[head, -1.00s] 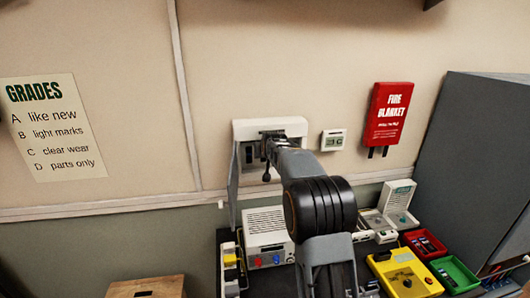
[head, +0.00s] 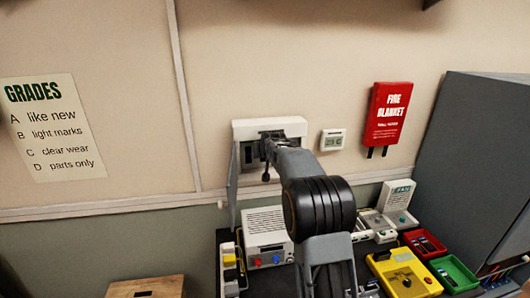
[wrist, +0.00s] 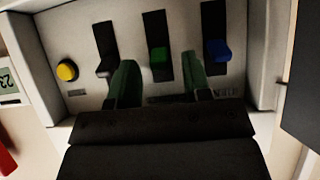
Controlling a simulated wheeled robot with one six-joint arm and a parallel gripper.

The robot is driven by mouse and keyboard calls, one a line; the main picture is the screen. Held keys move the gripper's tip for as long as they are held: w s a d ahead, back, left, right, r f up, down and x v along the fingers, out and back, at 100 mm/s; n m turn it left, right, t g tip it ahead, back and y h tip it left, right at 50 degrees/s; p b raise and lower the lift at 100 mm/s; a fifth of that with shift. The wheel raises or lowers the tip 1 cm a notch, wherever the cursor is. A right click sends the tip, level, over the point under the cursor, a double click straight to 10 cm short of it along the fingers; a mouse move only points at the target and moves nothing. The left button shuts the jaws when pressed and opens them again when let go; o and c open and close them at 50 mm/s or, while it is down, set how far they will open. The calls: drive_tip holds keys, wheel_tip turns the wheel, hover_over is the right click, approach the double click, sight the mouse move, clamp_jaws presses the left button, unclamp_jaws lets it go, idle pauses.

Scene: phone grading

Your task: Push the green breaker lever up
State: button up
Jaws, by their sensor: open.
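The breaker box (head: 242,131) is a white panel on the wall, partly hidden by my arm in the head view. In the wrist view, the green lever (wrist: 158,55) sits in the middle black slot, between a pale grey lever (wrist: 106,64) and a blue lever (wrist: 218,50). My gripper (wrist: 159,72) is open and empty at the panel. Its two fingers are spread, one to each side of the green lever in the picture. I cannot tell whether either finger touches it. In the head view my gripper (head: 268,142) is in front of the box.
A yellow button (wrist: 67,71) is beside the levers on the panel. A small display (head: 333,139) and a red fire blanket case (head: 389,113) hang to the right. The box's grey door (head: 232,185) hangs open at its left. Below, the bench holds a power supply (head: 266,235) and trays.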

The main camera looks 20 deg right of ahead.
drive_tip(key=b+v, duration=0.4)
drive_tip(key=v, duration=0.9)
drive_tip(key=shift+s+r+b, duration=0.25)
drive_tip(key=shift+s+b, duration=0.05)
drive_tip(key=shift+b, duration=0.05)
drive_tip(key=shift+a, duration=0.1)
